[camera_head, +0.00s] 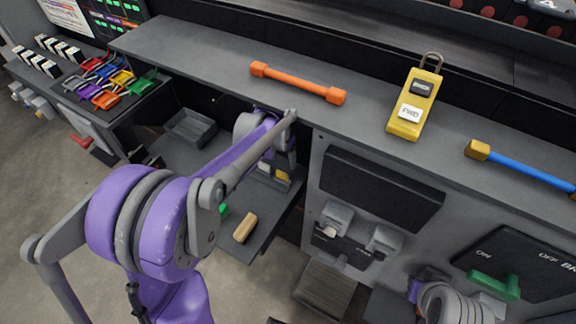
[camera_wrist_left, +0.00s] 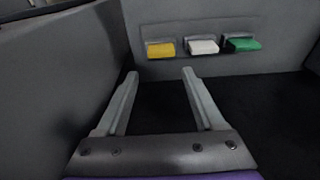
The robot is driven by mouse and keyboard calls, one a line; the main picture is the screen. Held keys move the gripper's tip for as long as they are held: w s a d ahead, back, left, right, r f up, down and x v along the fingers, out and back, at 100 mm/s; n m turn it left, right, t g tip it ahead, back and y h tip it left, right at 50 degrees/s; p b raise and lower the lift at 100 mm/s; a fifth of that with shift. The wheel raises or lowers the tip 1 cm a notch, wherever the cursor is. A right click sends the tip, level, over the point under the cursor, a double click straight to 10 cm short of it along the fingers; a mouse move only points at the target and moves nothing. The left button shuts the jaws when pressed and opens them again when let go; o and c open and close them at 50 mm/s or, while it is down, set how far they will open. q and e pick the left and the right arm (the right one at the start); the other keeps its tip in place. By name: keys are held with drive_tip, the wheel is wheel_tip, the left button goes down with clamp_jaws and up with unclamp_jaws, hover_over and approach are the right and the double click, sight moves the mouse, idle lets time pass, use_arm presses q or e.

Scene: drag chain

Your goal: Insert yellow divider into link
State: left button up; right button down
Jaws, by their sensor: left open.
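In the left wrist view, a yellow piece (camera_wrist_left: 161,49) sits in a slot on a grey wall. A white piece (camera_wrist_left: 203,46) and a green piece (camera_wrist_left: 243,44) sit in slots to its right. My left gripper (camera_wrist_left: 160,74) is open and empty, with its fingers pointing at the wall, apart from the pieces. The yellow piece also shows in the head view (camera_head: 282,175), beside my left arm, which hides most of the gripper. A tan-yellow block (camera_head: 245,228) lies on the dark lower shelf. I cannot make out the link for certain.
A grey tray (camera_head: 190,127) stands at the back of the lower shelf. The upper counter holds an orange bar (camera_head: 297,83), a yellow padlock-like device (camera_head: 415,103) and a blue bar (camera_head: 530,170). A dark side wall (camera_wrist_left: 60,85) rises left of the gripper.

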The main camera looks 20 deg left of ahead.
sight(282, 173)
use_arm(q)
wheel_tip(282, 173, down, 2)
drive_tip(key=shift+b, duration=0.4)
drive_tip(key=shift+s+f, duration=0.25)
drive_tip(key=shift+f, duration=0.3)
wheel_tip(282, 173, down, 4)
drive_tip(key=b, duration=0.2)
drive_tip(key=shift+w+a+f+b, duration=0.15)
drive_tip(key=shift+f+b, duration=0.1)
drive_tip(key=shift+b, duration=0.1)
drive_tip(key=shift+r, duration=0.15)
use_arm(e)
drive_tip(key=f, duration=0.1)
drive_tip(key=s+f, duration=0.1)
drive_tip(key=f, duration=0.1)
drive_tip(key=s+f, duration=0.1)
drive_tip(key=shift+s+f, duration=0.1)
drive_tip(key=shift+f, duration=0.25)
use_arm(q)
drive_tip(key=shift+w, duration=0.1)
drive_tip(key=c, duration=1.1)
